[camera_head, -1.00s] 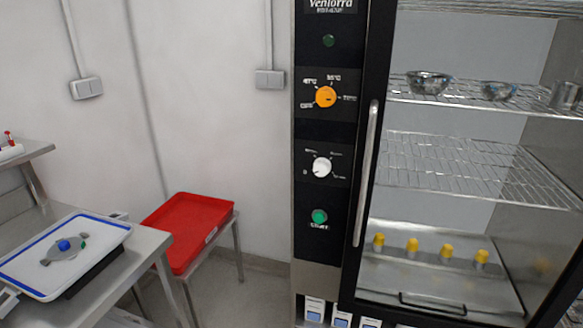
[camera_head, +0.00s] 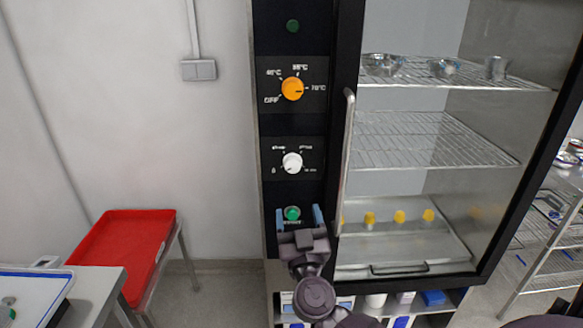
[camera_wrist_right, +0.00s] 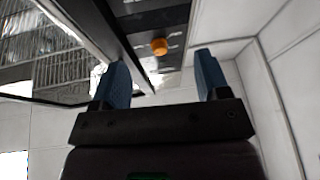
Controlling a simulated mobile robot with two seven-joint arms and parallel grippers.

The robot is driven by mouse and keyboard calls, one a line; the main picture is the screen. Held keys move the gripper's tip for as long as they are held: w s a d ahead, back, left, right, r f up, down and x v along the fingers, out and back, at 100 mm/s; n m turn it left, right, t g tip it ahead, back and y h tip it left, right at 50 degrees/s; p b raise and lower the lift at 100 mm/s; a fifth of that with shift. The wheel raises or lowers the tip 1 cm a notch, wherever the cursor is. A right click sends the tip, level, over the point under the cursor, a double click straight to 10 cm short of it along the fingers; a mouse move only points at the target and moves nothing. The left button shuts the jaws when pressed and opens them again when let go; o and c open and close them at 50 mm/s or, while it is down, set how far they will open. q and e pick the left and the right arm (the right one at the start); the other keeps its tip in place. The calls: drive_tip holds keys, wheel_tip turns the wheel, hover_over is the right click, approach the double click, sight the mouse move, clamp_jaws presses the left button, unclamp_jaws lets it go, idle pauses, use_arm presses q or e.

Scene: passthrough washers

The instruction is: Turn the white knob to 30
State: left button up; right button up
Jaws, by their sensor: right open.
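The white knob (camera_head: 292,162) is on the black control panel of the tall cabinet, below the orange knob (camera_head: 292,89) and above the green button (camera_head: 292,213). Small dial marks surround it; its pointer is too small to read surely. My right gripper (camera_head: 298,217) is open and empty, its blue fingers to either side of the green button in the head view, below the white knob. In the right wrist view its two blue fingers (camera_wrist_right: 160,85) are apart, with the orange knob (camera_wrist_right: 160,46) visible between them. My left gripper is not in view.
The cabinet door's vertical handle (camera_head: 346,160) stands just right of the panel. Behind the glass are wire shelves (camera_head: 430,140) with metal bowls. A red tray (camera_head: 122,250) sits on a low stand at left.

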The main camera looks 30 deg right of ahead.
sight(293, 168)
drive_tip(key=w+d+g, duration=0.2)
drive_tip(key=w, duration=0.2)
drive_tip(key=w+d+r+g, duration=0.1)
drive_tip(key=w+d+g, duration=0.1)
drive_tip(key=w+d, duration=0.1)
drive_tip(key=w+d+r+m+g+h+p, duration=0.1)
drive_tip(key=w+d, duration=0.1)
drive_tip(key=w, duration=0.4)
drive_tip(key=shift+d+r+g, duration=0.2)
drive_tip(key=shift+r+g, duration=0.05)
drive_tip(key=shift+g, duration=0.15)
drive_tip(key=c, duration=0.9)
